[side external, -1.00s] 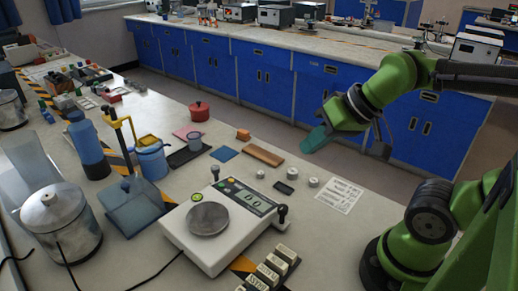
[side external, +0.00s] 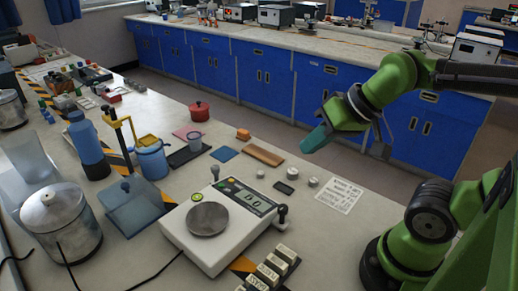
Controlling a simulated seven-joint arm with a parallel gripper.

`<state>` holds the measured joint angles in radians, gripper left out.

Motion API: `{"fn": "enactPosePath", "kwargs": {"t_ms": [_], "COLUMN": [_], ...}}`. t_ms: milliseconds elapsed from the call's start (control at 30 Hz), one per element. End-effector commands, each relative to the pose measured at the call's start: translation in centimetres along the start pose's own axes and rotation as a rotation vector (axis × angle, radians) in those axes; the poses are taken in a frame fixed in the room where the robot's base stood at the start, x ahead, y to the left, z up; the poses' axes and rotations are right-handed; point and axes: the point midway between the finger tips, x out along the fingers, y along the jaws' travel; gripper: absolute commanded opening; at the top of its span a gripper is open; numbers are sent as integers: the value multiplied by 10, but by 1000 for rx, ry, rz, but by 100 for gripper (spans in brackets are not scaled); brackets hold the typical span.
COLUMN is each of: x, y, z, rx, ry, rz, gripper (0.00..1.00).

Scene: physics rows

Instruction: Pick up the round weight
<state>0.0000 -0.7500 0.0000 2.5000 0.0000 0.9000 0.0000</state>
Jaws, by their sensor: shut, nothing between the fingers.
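One round weight (side external: 313,182) is beside the printed sheet, and a smaller one (side external: 261,173) is further left. A small dark block (side external: 286,188) lies between and slightly in front of them. My gripper (side external: 307,146) has teal fingers and is shut and empty. It hangs in the air at the right, pointing down and left, apart from the weights and appearing above them in the picture. The fingertips are small in this view.
A white balance (side external: 222,222) with a round metal pan stands in front. A brown wooden block (side external: 262,155) and blue pad (side external: 225,154) lie behind the weights. A white printed sheet (side external: 340,195) lies to the right. Labelled blocks (side external: 268,272) stand at the front edge.

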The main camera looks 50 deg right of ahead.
Motion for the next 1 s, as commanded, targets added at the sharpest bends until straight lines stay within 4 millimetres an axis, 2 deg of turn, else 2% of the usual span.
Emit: {"fn": "enactPosePath", "kwargs": {"t_ms": [300,700,1000], "x": [0,0,1], "y": [0,0,2], "z": [0,0,0], "rx": [0,0,8], "ry": [0,0,-3], "rz": [0,0,6], "gripper": [0,61,61]}}
